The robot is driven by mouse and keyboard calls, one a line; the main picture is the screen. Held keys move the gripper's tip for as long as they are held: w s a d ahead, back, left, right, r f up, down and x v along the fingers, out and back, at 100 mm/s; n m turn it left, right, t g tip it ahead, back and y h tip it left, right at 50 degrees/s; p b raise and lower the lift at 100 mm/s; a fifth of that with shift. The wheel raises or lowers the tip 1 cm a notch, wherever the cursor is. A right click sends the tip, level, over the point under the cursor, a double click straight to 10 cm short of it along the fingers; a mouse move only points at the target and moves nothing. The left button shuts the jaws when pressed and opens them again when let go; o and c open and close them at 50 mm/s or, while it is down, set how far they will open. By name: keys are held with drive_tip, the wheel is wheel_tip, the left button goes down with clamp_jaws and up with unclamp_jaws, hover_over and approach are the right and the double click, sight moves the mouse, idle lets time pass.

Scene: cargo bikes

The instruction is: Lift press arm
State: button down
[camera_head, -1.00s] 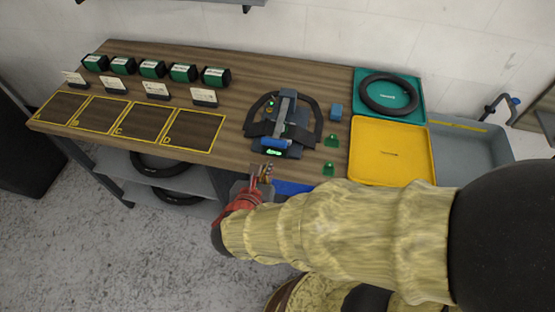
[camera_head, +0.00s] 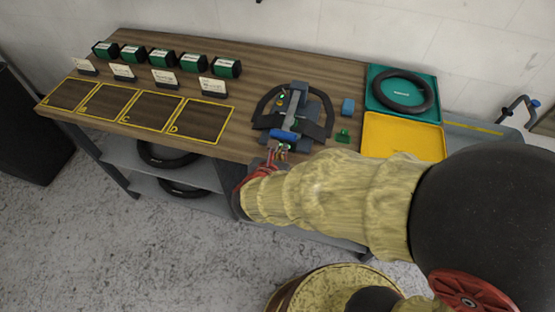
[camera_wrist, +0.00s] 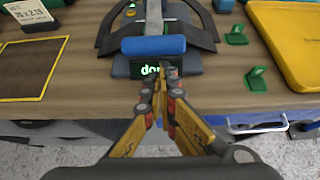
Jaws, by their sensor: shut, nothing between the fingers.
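The press (camera_head: 297,110) stands near the table's front edge with a dark tyre piece across it. Its grey press arm (camera_head: 293,107) runs toward the front and ends in a blue handle bar (camera_head: 284,135). My gripper (camera_head: 277,150) is shut and empty in front of the press. In the wrist view my gripper's tips (camera_wrist: 160,82) are below the handle in the picture; contact is not visible.
A yellow tray (camera_head: 400,135) and a teal tray (camera_head: 425,78) with a tyre lie to the right. A small green piece (camera_head: 343,136) and a blue block (camera_head: 348,106) sit beside the press. Marked squares (camera_head: 203,120) and green boxes (camera_head: 163,57) are at left.

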drive_tip(key=shift+x, duration=0.95)
drive_tip(key=shift+r, duration=0.1)
drive_tip(key=shift+r+p, duration=0.65)
drive_tip(key=shift+p, duration=0.55)
drive_tip(key=shift+r+g+p, duration=0.2)
drive_tip(key=shift+g+p, duration=0.1)
drive_tip(key=shift+p, duration=0.05)
